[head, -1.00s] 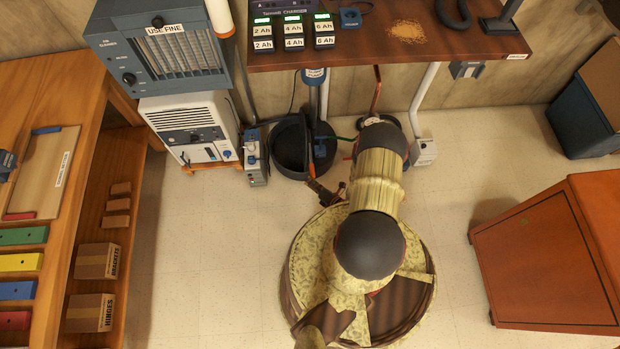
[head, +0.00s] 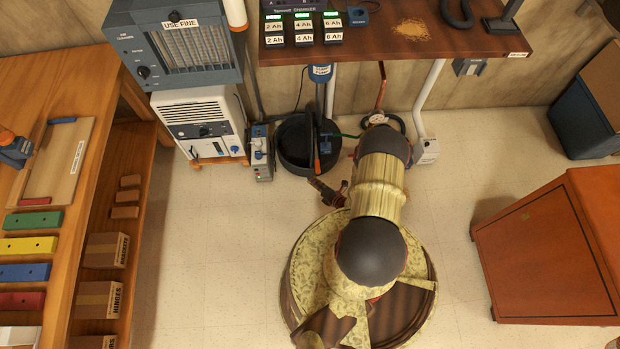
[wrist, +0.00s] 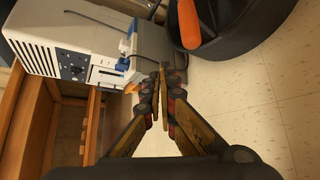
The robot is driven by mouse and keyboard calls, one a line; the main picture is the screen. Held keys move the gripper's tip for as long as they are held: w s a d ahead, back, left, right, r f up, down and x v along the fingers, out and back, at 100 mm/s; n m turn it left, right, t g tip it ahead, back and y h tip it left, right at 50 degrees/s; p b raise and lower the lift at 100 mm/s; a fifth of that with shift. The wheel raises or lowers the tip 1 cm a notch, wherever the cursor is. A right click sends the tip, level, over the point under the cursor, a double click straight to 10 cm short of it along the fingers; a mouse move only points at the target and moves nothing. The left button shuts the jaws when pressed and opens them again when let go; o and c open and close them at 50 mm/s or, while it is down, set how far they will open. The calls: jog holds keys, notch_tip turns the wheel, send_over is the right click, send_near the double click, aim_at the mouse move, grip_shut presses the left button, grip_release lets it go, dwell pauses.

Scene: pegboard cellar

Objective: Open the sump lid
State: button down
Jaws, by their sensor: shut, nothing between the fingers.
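A round black tub (head: 296,143), which looks like the sump, stands on the floor under the brown bench. It also shows at the top right of the wrist view (wrist: 240,38). An orange handle-like bar (wrist: 188,22) lies at its near left side in that view. I cannot tell which part is the lid or whether it is raised. My gripper (head: 329,191) is in front of the tub, to its lower right in the head view, apart from it. In the wrist view my gripper (wrist: 162,92) is shut with its fingertips together and empty.
A white appliance (head: 203,122) and a small grey box (head: 261,152) stand left of the tub. A copper pipe (head: 381,88) and a white pipe (head: 428,95) run down at its right. An orange-red cabinet (head: 545,255) stands at the right. Floor between is clear.

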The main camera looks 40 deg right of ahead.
jog(key=s+f, duration=0.3)
jog(key=s, duration=0.3)
jog(key=shift+s+p, duration=0.3)
jog(key=shift+p, duration=0.05)
jog(key=shift+a, duration=0.1)
